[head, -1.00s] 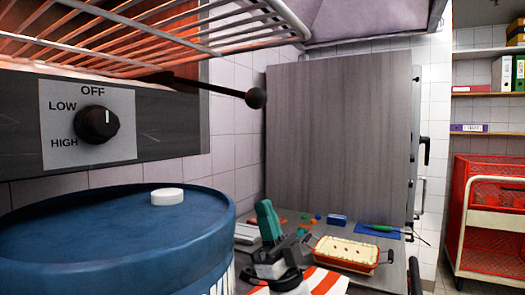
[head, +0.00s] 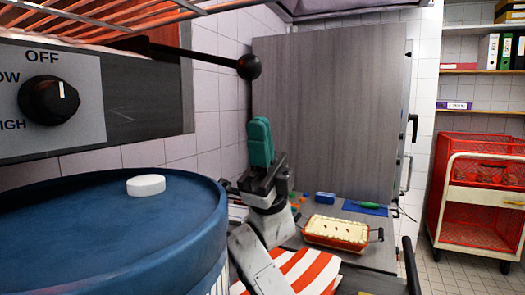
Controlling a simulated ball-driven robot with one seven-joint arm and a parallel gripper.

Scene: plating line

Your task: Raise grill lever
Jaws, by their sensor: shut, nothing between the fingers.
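The grill lever (head: 205,55) is a dark rod with a round black knob (head: 249,67) at its right end. It sticks out to the right from below the glowing wire grill (head: 95,20), tilting slightly down toward the knob. My gripper (head: 260,122) has teal fingers, shut and empty, pointing up. In the picture it is below the knob, with a visible gap between them. Whether it is directly under the knob in depth I cannot tell.
A control panel (head: 150,110) with a black dial (head: 48,100) is at left. A blue drum (head: 100,225) with a white puck (head: 146,185) on top stands in front. A pie dish (head: 336,233) and small items lie on the counter behind. A red cart (head: 480,190) is at right.

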